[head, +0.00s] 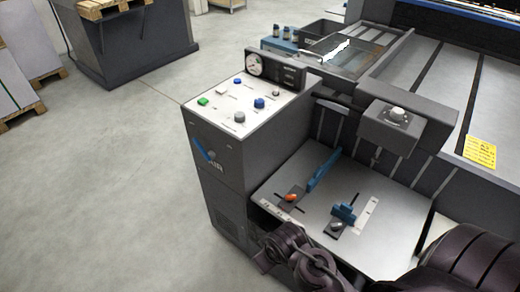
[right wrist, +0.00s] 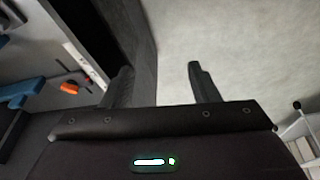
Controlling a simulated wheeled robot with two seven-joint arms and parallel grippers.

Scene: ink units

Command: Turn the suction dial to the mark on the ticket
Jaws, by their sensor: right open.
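A pale round knob (head: 397,113) sits on a dark grey box above the feed table; it looks like a dial, but its marks are too small to read. A yellow ticket (head: 480,151) with dark print lies on the machine at the right; its text is not legible. My right gripper (right wrist: 162,85) is open and empty in the right wrist view, its fingers apart over the cabinet's edge and the floor. In the head view my right arm is low at the front, away from knob and ticket; its fingers cannot be made out. My left gripper is not in view.
The feed table (head: 285,185) carries an orange knob (head: 290,197), also in the right wrist view (right wrist: 69,88), and blue guides (head: 324,170). A control panel (head: 222,108) with coloured buttons and a gauge (head: 254,64) stands left. Open floor (head: 110,170) lies further left.

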